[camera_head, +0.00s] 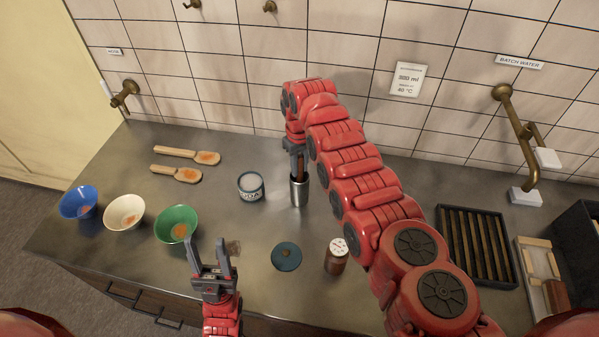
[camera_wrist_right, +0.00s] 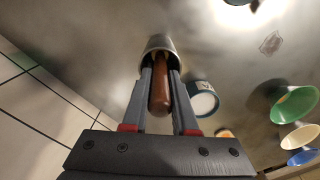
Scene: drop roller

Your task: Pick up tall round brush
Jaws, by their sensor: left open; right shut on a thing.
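The tall round brush shows as a brown wooden handle (camera_head: 300,168) standing upright in a metal cup (camera_head: 299,193); its lower part is hidden inside the cup. My right gripper (camera_head: 297,150) is above the cup, its fingers pointing down and shut on the handle. In the right wrist view the handle (camera_wrist_right: 159,98) lies between the two fingers (camera_wrist_right: 160,78), with the cup's rim (camera_wrist_right: 156,43) just past the fingertips. My left gripper (camera_head: 208,246) is open and empty over the front of the counter.
A white-filled jar (camera_head: 251,186) stands left of the cup. Blue (camera_head: 78,203), cream (camera_head: 124,213) and green (camera_head: 177,224) bowls stand at left, two wooden scoops (camera_head: 187,156) behind. A dark round lid (camera_head: 287,256) and brown bottle (camera_head: 336,258) are in front; a slatted rack (camera_head: 475,245) is at right.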

